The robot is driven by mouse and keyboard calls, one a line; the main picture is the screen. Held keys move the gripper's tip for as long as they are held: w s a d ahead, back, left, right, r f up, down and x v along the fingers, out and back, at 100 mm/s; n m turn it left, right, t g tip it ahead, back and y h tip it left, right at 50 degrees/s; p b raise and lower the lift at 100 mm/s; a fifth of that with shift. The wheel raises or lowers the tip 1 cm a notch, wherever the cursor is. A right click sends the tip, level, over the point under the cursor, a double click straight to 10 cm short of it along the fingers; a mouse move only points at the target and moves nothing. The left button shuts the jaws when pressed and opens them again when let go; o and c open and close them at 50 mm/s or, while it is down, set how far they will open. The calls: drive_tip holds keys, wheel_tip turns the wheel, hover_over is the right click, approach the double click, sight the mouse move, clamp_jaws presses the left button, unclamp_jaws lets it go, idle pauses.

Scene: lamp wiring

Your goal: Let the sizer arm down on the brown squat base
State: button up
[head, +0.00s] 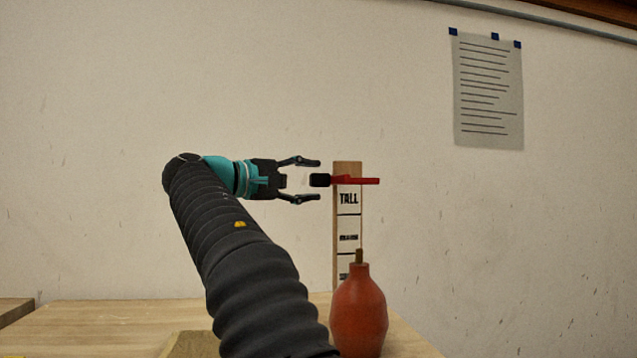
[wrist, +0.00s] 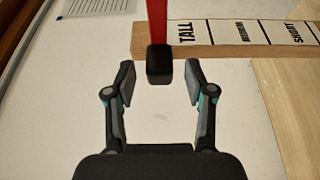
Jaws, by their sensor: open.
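The sizer is an upright wooden post (head: 347,236) with a label reading TALL near its top and more labels below. Its red arm (head: 358,181) sticks out level at the TALL mark and ends in a black knob (head: 320,180). A reddish-brown, bottle-shaped base (head: 358,315) with a short stem stands in front of the post, below the arm. My gripper (head: 312,180) is open, with its fingertips above and below the knob in the head view. In the wrist view, the knob (wrist: 160,64) sits at the mouth between the open fingertips (wrist: 160,85), touching neither.
The wooden table (head: 110,318) runs along the bottom, with its left part clear. A printed sheet (head: 487,90) is fixed on the wall at the right. Open air surrounds my gripper on the left and above.

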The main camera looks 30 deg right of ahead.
drive_tip(key=shift+w+d, duration=0.15)
drive_tip(key=shift+d, duration=1.2)
clamp_jaws()
